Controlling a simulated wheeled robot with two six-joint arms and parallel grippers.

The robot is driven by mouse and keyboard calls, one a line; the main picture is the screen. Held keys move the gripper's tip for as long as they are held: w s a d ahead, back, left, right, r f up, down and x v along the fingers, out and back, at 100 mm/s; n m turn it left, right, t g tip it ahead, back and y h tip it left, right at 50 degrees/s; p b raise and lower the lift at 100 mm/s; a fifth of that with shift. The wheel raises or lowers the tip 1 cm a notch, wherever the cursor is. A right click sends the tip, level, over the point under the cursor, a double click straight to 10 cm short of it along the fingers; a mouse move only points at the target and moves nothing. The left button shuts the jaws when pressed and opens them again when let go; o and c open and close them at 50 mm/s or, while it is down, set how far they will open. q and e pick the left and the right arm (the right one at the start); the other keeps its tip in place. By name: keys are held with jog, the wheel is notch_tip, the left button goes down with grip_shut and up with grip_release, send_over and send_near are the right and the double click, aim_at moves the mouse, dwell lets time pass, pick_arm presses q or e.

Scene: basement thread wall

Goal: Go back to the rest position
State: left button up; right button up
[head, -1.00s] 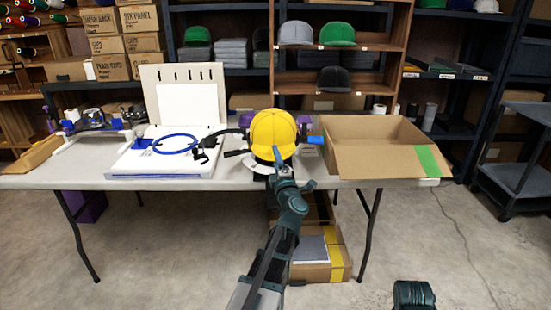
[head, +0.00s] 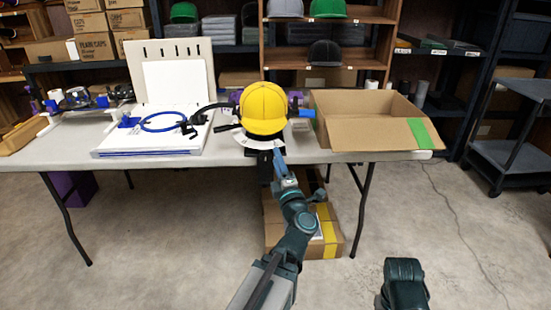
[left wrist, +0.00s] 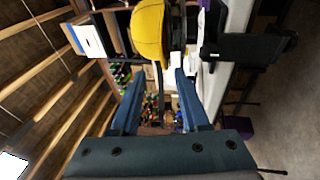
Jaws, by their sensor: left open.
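My left gripper (head: 279,163) is just in front of the table's front edge, below the yellow cap (head: 264,108). In the left wrist view its two blue fingers (left wrist: 158,100) are apart with nothing held between them. The yellow cap sits on a dark holder at the middle of the table, and it also shows at the top of the left wrist view (left wrist: 148,32). The gripper looks apart from the cap. Part of my right arm shows low at the right of the head view, but its gripper is out of view.
The table (head: 75,150) spans the view. An open cardboard box (head: 370,140) stands right of the cap. A white board with a blue hoop (head: 164,121) lies left. A cardboard box (head: 275,228) is under the table. A dark cart (head: 510,155) stands far right. The floor in front is clear.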

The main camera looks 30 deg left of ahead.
pick_arm(q)
jog(key=w+d+f+m+t+h, duration=0.2)
jog(key=w+d+m+h, duration=0.1)
jog(key=d+m+h, duration=0.55)
jog(key=w+d+f+m+t+h, duration=0.1)
jog(key=w+d+f+m+h, duration=0.15)
jog(key=d+m+h, duration=0.6)
jog(key=s+d+f+m+g+h, duration=0.1)
jog(key=s+d+f+m+g, duration=0.15)
jog(key=d+f, duration=0.35)
jog(key=s+d+f+m+g+h, duration=0.1)
jog(key=d+f+m+g, duration=0.3)
jog(key=d, duration=0.5)
jog(key=s+d+f+m+g, duration=0.2)
jog(key=s+f+m+g, duration=0.25)
jog(key=s+f, duration=0.25)
jog(key=s+a+f+m+g+y, duration=0.1)
jog(key=s+a+f+g+y, duration=0.15)
jog(key=s, duration=0.35)
jog(key=s+a+f+m+g+y, duration=0.2)
jog(key=s+f+g+y, duration=0.15)
jog(key=s, duration=0.25)
notch_tip(320, 180, up, 38)
jog(key=s+a+g+p, duration=0.1)
jog(key=p, duration=3.5)
jog(key=shift+s+f+p, duration=0.2)
jog(key=shift+f+p, duration=0.05)
jog(key=shift+p, duration=0.05)
